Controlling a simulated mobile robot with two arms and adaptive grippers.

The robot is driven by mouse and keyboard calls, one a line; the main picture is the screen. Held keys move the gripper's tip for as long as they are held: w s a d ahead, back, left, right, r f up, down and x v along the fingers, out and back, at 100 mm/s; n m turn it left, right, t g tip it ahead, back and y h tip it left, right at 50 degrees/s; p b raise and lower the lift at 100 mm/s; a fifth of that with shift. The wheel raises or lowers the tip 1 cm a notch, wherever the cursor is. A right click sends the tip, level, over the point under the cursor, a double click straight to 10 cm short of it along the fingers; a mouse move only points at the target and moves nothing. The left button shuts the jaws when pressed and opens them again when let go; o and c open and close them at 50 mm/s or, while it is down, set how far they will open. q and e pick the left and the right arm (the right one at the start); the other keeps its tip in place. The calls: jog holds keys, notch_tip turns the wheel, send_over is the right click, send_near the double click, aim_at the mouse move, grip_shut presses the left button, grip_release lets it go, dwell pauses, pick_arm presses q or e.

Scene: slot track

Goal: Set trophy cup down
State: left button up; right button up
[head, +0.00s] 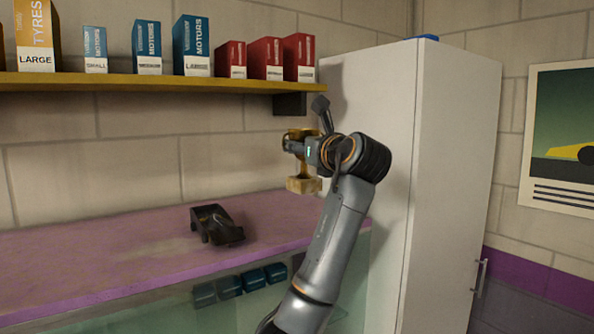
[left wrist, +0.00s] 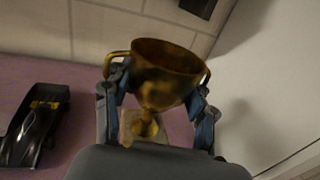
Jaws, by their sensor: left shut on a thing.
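The gold trophy cup (head: 304,185) is upright near the right end of the pink counter (head: 130,252), close to the tall white cabinet. My left gripper (head: 293,146) is shut on the cup around its upper part. In the left wrist view, the cup's bowl and side handles (left wrist: 167,68) show between the two fingers (left wrist: 158,100), with its square base lower down over the counter. The base looks raised above the counter, but the exact gap cannot be told. My right gripper is not in view.
A black toy car (head: 215,224) is on the counter left of the cup. A yellow shelf (head: 150,83) with several boxes hangs above. The white cabinet (head: 370,95) stands close on the right. The counter's left part is clear.

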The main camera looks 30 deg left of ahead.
pick_arm(q)
jog(key=w+a+f+p, duration=0.3)
jog(key=f+p, duration=0.1)
jog(key=f, duration=0.4)
jog(key=shift+w+f, duration=0.2)
jog(key=shift+f, duration=0.15)
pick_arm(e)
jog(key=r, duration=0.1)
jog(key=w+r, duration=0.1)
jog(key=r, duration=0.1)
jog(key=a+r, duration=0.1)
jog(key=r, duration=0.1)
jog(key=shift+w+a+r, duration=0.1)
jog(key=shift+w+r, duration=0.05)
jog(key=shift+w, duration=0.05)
pick_arm(q)
jog(key=o, duration=1.4)
jog(key=shift+f, duration=0.15)
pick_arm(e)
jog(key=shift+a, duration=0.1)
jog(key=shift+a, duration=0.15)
